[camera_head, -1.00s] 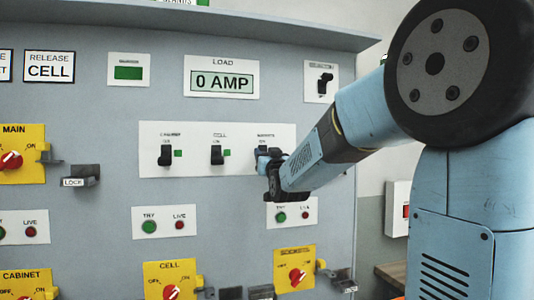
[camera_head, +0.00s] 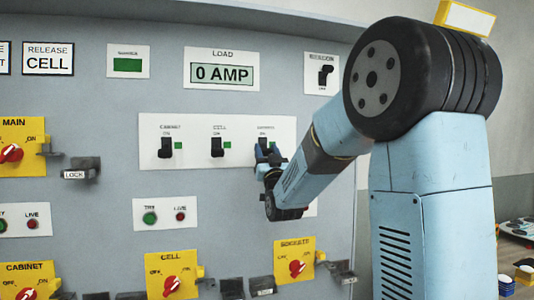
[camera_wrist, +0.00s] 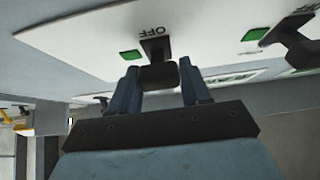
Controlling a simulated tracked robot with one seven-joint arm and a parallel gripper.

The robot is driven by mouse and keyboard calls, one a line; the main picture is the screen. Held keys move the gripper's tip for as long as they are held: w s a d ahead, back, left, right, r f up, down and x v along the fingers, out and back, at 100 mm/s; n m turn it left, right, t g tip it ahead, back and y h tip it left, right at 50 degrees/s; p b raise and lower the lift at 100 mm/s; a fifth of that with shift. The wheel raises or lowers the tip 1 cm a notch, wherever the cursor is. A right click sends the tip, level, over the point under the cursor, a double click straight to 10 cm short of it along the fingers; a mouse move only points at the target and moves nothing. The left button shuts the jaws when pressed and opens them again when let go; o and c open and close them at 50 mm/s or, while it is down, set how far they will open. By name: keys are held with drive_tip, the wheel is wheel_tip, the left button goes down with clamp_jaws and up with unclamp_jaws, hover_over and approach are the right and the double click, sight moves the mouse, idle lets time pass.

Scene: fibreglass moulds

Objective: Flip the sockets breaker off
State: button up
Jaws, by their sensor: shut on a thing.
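The sockets breaker's black lever (camera_wrist: 158,76) stands between my two fingers in the wrist view, below an upside-down OFF label. A green indicator (camera_wrist: 132,55) is beside it. In the head view, my gripper (camera_head: 268,157) is at the right end of the white breaker plate (camera_head: 245,160) and hides most of this lever. My gripper, also in the wrist view (camera_wrist: 160,92), is shut on the lever.
The load display (camera_head: 222,74) reads 0 AMP. Below the breakers are try/live plates (camera_head: 165,214) and yellow switch plates with red knobs, including the sockets one (camera_head: 294,260). Lock parts (camera_head: 82,170) jut from the panel. A switch (camera_head: 325,76) is at upper right.

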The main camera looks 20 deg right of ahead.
drive_tip(key=shift+f, duration=0.1)
drive_tip(key=o, duration=1)
drive_tip(key=shift+c, duration=0.2)
drive_tip(key=v, duration=1.3)
drive_tip(key=shift+s+f, duration=0.25)
drive_tip(key=shift+f, duration=0.05)
